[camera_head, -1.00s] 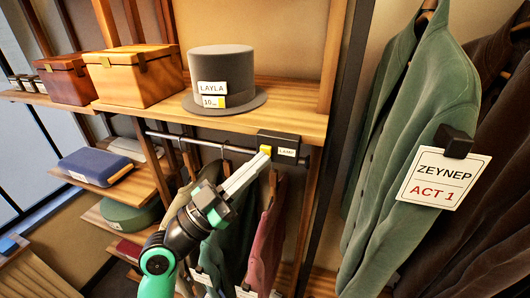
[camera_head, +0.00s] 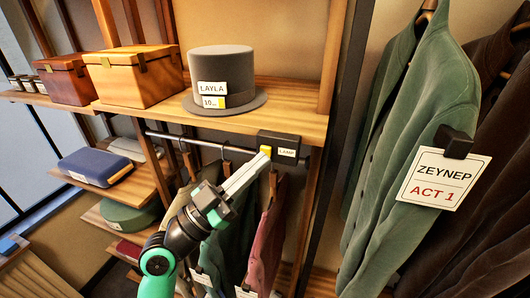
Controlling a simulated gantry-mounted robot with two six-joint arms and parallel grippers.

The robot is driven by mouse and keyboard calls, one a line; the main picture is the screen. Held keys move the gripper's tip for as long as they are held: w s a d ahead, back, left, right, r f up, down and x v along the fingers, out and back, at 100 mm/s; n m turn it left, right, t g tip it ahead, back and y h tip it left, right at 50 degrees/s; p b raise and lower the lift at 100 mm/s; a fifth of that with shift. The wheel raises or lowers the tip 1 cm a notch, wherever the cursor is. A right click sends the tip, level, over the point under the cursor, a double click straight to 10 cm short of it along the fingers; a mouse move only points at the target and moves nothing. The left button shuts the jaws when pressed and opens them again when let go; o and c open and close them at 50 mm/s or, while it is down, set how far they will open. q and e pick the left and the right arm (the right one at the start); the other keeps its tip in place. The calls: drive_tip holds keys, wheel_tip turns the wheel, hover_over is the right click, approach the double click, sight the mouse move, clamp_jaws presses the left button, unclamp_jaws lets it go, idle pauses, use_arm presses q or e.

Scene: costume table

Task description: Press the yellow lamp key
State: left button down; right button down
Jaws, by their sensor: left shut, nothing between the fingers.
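The yellow lamp key (camera_head: 265,149) sits on the left part of a small black box (camera_head: 279,141) under the shelf's front edge. A white label reading LAMP (camera_head: 287,153) is on the box to the right of the key. My left gripper (camera_head: 264,157) is shut and empty. Its fingertips are at the lower edge of the key and cover part of it. I cannot tell whether they touch it. My right gripper is not in the view.
A grey top hat (camera_head: 222,75) labelled LAYLA and wooden boxes (camera_head: 134,77) stand on the shelf (camera_head: 290,100). Garments (camera_head: 266,235) hang from a rail (camera_head: 215,145) behind my left arm. A green jacket (camera_head: 405,130) with a ZEYNEP tag (camera_head: 443,178) hangs at the right.

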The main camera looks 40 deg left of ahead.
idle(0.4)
use_arm(q)
drive_tip(key=shift+w+a+f+b, duration=0.1)
drive_tip(key=shift+w+b, duration=0.1)
drive_tip(key=shift+b, duration=0.15)
drive_tip(key=shift+w+a, duration=0.1)
drive_tip(key=shift+w, duration=0.1)
drive_tip(key=shift+s, duration=0.1)
drive_tip(key=shift+s+d, duration=0.2)
drive_tip(key=shift+s, duration=0.1)
drive_tip(key=s+d, duration=0.2)
drive_tip(key=s, duration=0.3)
drive_tip(key=shift+s+d+p, duration=0.2)
drive_tip(key=shift+d+p, duration=0.15)
drive_tip(key=shift+p, duration=0.1)
